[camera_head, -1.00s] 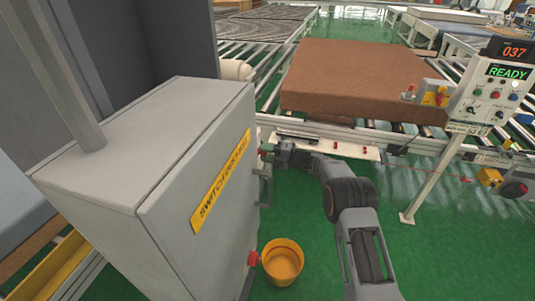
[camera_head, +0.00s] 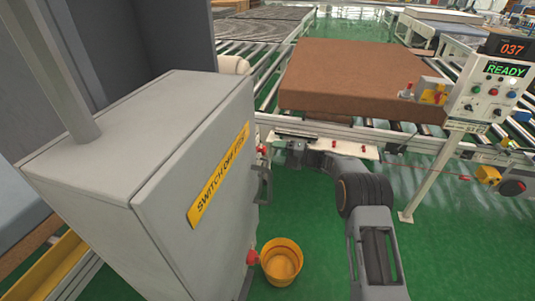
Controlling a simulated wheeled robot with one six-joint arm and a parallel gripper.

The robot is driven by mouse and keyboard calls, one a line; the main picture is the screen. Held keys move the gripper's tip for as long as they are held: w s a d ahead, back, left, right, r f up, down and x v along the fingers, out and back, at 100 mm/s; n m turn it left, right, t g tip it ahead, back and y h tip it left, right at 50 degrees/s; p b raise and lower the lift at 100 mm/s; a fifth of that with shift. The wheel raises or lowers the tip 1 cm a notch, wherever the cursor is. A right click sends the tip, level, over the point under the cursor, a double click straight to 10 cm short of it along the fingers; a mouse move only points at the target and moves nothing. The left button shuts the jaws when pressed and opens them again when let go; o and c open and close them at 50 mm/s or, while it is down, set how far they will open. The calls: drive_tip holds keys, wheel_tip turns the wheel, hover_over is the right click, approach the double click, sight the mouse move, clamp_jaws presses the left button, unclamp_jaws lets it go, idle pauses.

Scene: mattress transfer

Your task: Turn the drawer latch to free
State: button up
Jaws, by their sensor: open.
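A grey cabinet (camera_head: 150,165) with a yellow label stands at the left. On its right-hand face are a small red part (camera_head: 262,150) near the top, a dark handle (camera_head: 264,186) below it and a red knob (camera_head: 252,257) lower down. I cannot tell for sure which of these is the drawer latch. My gripper (camera_head: 283,150) is at the end of my arm, just right of the upper red part and apart from it. It is open, and I see nothing held in it. Its fingers are small and dark here.
A yellow bucket (camera_head: 282,262) stands on the green floor beside the cabinet. A brown mattress (camera_head: 355,80) lies on the roller conveyor behind my arm. A control panel (camera_head: 492,95) reading READY stands at the right. The floor right of my arm is open.

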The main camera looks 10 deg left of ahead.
drive_tip(key=d+b, duration=0.1)
drive_tip(key=d, duration=0.7)
drive_tip(key=shift+s+d+b, duration=0.4)
